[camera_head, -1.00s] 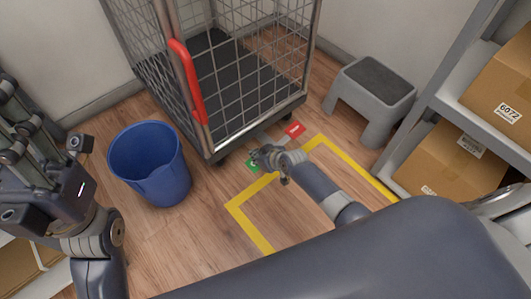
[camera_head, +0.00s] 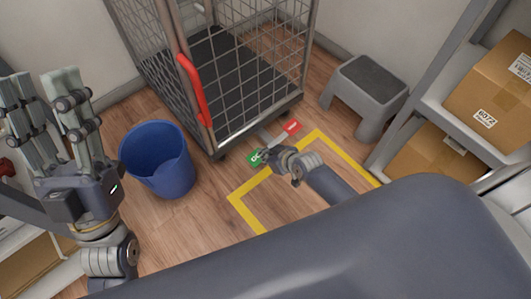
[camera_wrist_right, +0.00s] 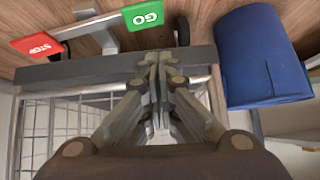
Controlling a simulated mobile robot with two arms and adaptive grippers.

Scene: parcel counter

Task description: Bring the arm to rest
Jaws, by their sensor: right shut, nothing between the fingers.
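My right gripper (camera_head: 265,156) is low over the floor, beside the green GO pedal (camera_head: 254,159) of a wire cage trolley. Its fingers are together and empty; in the right wrist view the closed fingertips (camera_wrist_right: 156,62) lie below the GO pedal (camera_wrist_right: 146,15) in the picture. I cannot tell whether they touch it. A red STOP pedal (camera_head: 291,126) sits at the other end of the pedal bar. My left gripper (camera_head: 48,105) is raised at the left with its fingers pointing up, apart and empty.
The cage trolley (camera_head: 240,85) with a red handle (camera_head: 193,88) stands behind the pedals. A blue bin (camera_head: 158,162) is at its left, a grey step stool (camera_head: 367,88) at its right. Shelves with cartons (camera_head: 490,90) are at the right. Yellow tape (camera_head: 243,212) marks bare floor.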

